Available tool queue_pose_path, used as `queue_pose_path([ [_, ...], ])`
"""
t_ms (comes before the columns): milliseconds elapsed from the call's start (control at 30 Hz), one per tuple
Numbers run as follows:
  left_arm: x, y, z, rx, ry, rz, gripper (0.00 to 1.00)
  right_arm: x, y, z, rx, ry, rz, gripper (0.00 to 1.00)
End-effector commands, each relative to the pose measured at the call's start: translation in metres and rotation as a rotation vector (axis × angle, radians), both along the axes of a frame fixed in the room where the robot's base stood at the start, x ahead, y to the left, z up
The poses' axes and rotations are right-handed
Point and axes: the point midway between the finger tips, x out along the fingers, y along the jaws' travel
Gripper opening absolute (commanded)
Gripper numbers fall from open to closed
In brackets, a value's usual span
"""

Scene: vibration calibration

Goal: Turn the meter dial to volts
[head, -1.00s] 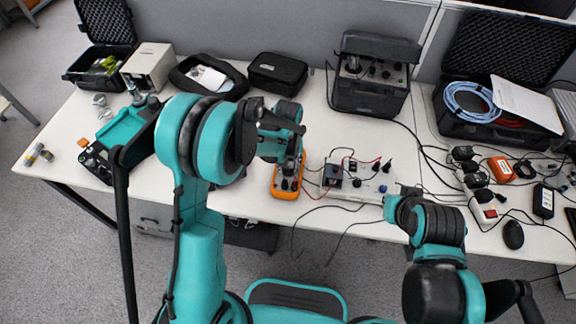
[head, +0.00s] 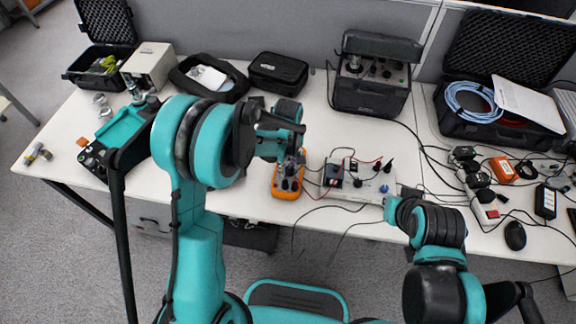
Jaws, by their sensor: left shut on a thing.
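The orange multimeter (head: 287,187) lies on the white table near its front edge, in the middle of the head view. Its dark face and dial are partly covered by my left gripper, so I cannot read the dial setting. My left gripper (head: 294,161) comes down over the upper part of the meter and is shut on the dial. Its fingertips are small and partly hidden.
A white panel (head: 357,183) with knobs and leads stands just right of the meter. Black cables loop over the table's front edge. A black case (head: 277,72) and a black instrument (head: 368,90) stand behind. A teal-topped device (head: 121,133) sits left.

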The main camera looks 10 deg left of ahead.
Motion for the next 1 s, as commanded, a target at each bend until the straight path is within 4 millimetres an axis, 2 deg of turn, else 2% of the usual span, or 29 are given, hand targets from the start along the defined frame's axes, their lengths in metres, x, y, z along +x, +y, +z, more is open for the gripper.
queue_pose_path([
  [467, 0.000, 0.000, 0.000, 0.000, 0.000, 0.018, 0.01, 0.000, 0.000, 0.000, 0.000, 0.000, 0.000, 0.00],
  [500, 0.000, 0.000, 0.000, 0.000, 0.000, 0.018, 0.33, 0.000, 0.000, 0.000, 0.000, 0.000, 0.000, 0.00],
  [567, 0.000, 0.000, 0.000, 0.000, 0.000, 0.018, 0.48, 0.000, 0.000, 0.000, 0.000, 0.000, 0.000, 0.00],
  [600, 0.000, 0.000, 0.000, 0.000, 0.000, 0.018, 0.51, 0.000, 0.000, 0.000, 0.000, 0.000, 0.000, 0.00],
  [867, 0.000, 0.000, 0.000, 0.000, 0.000, 0.018, 0.51, 0.000, 0.000, 0.000, 0.000, 0.000, 0.000, 0.00],
  [1000, 0.000, 0.000, 0.010, 0.000, 0.000, 0.018, 0.51, 0.000, 0.000, 0.000, 0.000, 0.000, 0.000, 0.00],
])
